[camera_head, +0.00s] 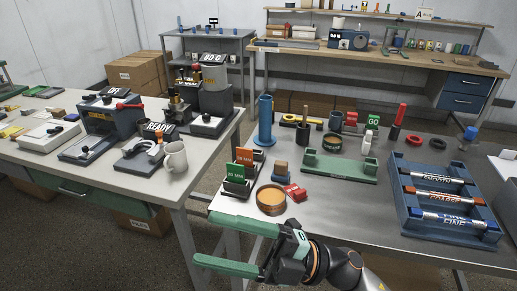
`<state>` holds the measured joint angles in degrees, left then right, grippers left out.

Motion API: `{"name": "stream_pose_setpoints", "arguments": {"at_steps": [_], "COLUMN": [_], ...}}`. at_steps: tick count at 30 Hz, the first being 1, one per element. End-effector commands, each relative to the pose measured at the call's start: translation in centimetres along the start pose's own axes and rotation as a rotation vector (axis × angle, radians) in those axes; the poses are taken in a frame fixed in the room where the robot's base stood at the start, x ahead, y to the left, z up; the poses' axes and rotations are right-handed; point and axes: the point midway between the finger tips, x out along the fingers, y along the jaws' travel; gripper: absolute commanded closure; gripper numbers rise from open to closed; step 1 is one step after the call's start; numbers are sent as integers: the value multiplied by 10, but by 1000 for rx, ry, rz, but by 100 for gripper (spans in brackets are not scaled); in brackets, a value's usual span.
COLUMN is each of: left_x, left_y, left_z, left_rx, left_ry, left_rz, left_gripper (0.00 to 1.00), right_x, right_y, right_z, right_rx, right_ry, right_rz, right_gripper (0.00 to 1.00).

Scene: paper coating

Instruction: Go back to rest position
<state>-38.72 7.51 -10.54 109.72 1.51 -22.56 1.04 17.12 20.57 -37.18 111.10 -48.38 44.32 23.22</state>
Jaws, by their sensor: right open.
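My right gripper (236,246) is in the lower middle of the head view. Its two green fingers point left and are spread apart, with nothing between them. It is in front of the near edge of the right-hand table (330,222), and the floor shows between the fingers. My right arm comes in from the bottom, right of the gripper. My left gripper is not in view.
A blue tray (402,212) with labelled rods stands at the right. A green holder (340,167), a round tan container (270,199) and a blue cylinder (265,120) stand on the same table. Floor shows between the tables.

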Motion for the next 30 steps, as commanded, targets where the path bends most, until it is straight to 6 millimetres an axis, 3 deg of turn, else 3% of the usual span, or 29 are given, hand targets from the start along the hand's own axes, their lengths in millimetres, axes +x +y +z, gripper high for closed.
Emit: {"name": "stream_pose_setpoints", "arguments": {"at_steps": [3, 5, 9, 11, 15, 18, 21, 25, 30], "left_x": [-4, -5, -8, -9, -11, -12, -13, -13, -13], "left_y": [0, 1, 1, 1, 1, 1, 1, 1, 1], "left_z": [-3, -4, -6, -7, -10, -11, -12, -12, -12], "left_rx": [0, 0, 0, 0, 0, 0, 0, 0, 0], "left_ry": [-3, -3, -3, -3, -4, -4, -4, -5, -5], "left_rz": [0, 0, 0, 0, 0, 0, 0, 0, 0], "left_gripper": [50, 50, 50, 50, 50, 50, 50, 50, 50], "right_x": [-37, -66, -150, -187, -262, -303, -330, -348, -348], "right_y": [11, 6, -38, -67, -141, -192, -231, -260, -260], "right_z": [46, 69, 108, 114, 102, 78, 52, 26, 26], "right_rx": [175, 263, 492, 588, 809, 954, 1070, 1166, 1166], "right_ry": [-277, -428, -805, -956, -1274, -1459, -1595, -1697, -1697], "right_rz": [263, 370, 560, 611, 678, 693, 691, 683, 683], "right_gripper": [22, 22, 22, 22, 22, 22, 22, 22, 22]}}
